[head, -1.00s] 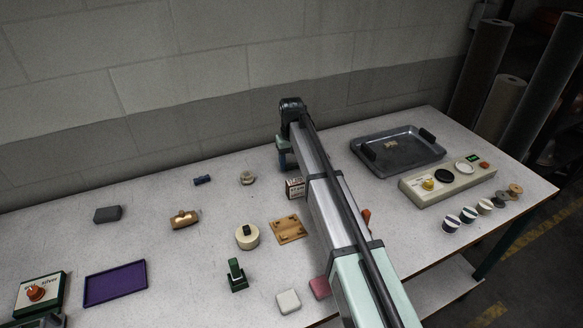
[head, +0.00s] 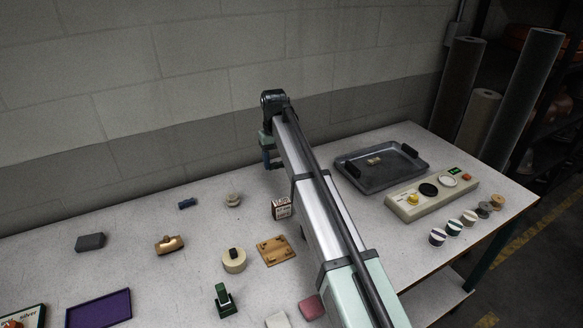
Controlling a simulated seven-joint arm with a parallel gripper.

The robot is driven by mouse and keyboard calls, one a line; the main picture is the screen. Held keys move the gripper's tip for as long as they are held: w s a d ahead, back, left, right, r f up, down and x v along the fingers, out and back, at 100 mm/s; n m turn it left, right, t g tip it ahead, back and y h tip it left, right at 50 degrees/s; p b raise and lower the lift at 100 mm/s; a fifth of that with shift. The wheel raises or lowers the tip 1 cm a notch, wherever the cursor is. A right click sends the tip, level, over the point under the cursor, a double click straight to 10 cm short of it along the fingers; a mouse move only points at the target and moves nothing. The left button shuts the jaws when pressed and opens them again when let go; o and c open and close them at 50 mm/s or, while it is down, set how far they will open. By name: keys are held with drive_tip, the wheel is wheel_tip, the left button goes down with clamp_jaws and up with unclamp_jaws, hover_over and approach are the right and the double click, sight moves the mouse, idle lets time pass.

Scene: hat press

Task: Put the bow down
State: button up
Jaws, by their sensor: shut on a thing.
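My gripper (head: 270,164) hangs at the far end of my arm, near the back edge of the table and close to the wall. It is shut on the bow, which is too small and dark there to make out; its shape and its clearance above the table cannot be told. Below and right of the gripper, a small printed box (head: 281,208) stands beside my arm. To the left lie a small cream piece (head: 233,200) and a small blue piece (head: 187,203).
Right of my arm are a grey metal tray (head: 395,180) holding a small beige piece (head: 374,161), a button panel (head: 432,196) and several spools. Left are a wooden plate (head: 277,250), a cream round block (head: 234,262), a copper piece (head: 168,245) and a purple tray (head: 98,310).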

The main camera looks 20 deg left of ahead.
sight(377, 174)
drive_tip(key=shift+w+d+r, duration=0.1)
drive_tip(key=shift+d+r, duration=0.05)
drive_tip(key=shift+r, duration=0.3)
drive_tip(key=w+d, duration=0.6)
drive_tip(key=d, duration=0.5)
drive_tip(key=w+d+n, duration=0.1)
drive_tip(key=w+d, duration=0.5)
drive_tip(key=d, duration=0.5)
drive_tip(key=w+d, duration=0.7)
drive_tip(key=d, duration=0.4)
drive_tip(key=shift+s+a+f, duration=0.1)
drive_tip(key=shift+f, duration=2.25)
drive_tip(key=shift+s+a+f, duration=0.1)
drive_tip(key=shift+f, duration=2.2)
drive_tip(key=shift+f, duration=0.1)
drive_tip(key=o, duration=1)
wheel_tip(377, 174, up, 12)
drive_tip(key=shift+r, duration=0.1)
